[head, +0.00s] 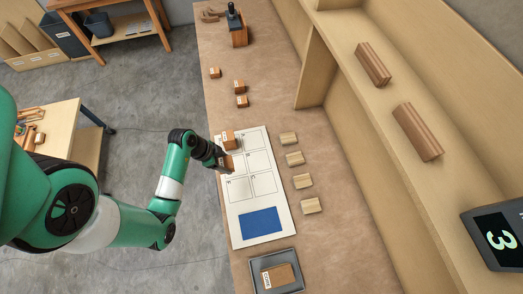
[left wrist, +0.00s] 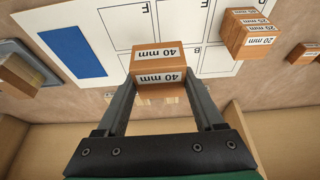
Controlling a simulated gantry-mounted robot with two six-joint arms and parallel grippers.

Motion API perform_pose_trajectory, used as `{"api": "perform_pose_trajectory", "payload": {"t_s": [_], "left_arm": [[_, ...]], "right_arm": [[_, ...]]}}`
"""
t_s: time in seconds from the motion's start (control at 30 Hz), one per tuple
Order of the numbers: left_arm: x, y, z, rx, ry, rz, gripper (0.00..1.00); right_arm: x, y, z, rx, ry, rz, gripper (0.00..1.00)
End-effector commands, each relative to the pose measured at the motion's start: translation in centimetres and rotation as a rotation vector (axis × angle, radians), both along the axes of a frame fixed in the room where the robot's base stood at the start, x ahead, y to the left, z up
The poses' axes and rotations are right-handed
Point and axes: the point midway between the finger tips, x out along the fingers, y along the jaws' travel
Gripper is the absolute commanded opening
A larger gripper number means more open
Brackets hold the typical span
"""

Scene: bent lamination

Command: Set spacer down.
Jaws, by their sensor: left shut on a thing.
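My left gripper (head: 222,162) is shut on an orange-brown spacer block (head: 229,163) labelled 40 mm. The left wrist view shows the spacer (left wrist: 160,62) between the two fingers of the left gripper (left wrist: 160,88). The spacer is over the white board (head: 284,212) with outlined, lettered cells, near its left edge in the head view. I cannot tell whether it touches the board. Another block (head: 228,139), which the left wrist view shows with 20 mm and other labels (left wrist: 250,35), sits at the board's upper left. My right gripper is not in view.
A blue rectangle (head: 260,222) marks the board's lower part. Several pale wooden blocks (head: 294,158) line its right side. A grey tray (head: 294,285) with a labelled block lies below. Small blocks (head: 239,86) and a tool holder (head: 238,32) stand farther up the bench. A shelf (head: 385,95) runs along the right.

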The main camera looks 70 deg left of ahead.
Motion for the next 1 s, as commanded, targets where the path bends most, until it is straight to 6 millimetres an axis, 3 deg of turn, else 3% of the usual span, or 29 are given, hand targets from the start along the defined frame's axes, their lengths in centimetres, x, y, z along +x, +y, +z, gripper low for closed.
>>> {"api": "perform_pose_trajectory", "payload": {"t_s": [0.13, 0.23, 0.5, 0.7, 1.0], "left_arm": [[0.2, 0.1, -0.1, 0.004, -0.003, 0.003, 0.11], [1.5, 0.3, -0.8, 0.003, -0.002, -0.001, 0.11], [9.1, 1.2, -4.4, 0.003, -0.003, -0.004, 0.11], [12.4, 1.7, -8.6, 0.002, -0.001, 0.001, 0.11], [13.7, 1.9, -10.0, 0.002, -0.002, 0.002, 0.11]], "right_arm": [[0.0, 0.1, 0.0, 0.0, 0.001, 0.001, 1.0], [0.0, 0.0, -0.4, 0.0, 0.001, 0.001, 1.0], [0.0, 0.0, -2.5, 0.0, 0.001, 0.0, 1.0], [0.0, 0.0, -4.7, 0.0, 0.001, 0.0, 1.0], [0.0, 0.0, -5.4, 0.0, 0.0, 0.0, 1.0]]}}
